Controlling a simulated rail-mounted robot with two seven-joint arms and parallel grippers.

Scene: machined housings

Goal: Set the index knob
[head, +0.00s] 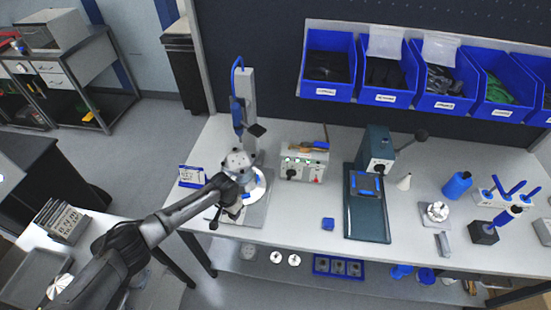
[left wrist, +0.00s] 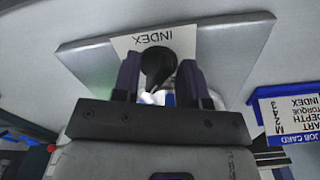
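The black index knob (left wrist: 158,62) shows in the left wrist view, with its narrow end toward the camera. Behind it is a white INDEX label (left wrist: 140,42), upside down, on a grey base plate (left wrist: 225,48). My left gripper (left wrist: 159,75) has one finger on each side of the knob, very close to it. I cannot tell whether the fingers touch it. In the head view my left gripper (head: 232,207) is low over the grey base plate (head: 254,214) at the left end of the bench, and my arm hides much of the knob. My right gripper is in neither view.
A job card (head: 192,176) in a blue holder stands left of the base plate; it also shows in the wrist view (left wrist: 290,115). A grey column (head: 250,95) rises behind. A control box (head: 303,164) and green press (head: 366,205) stand to the right.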

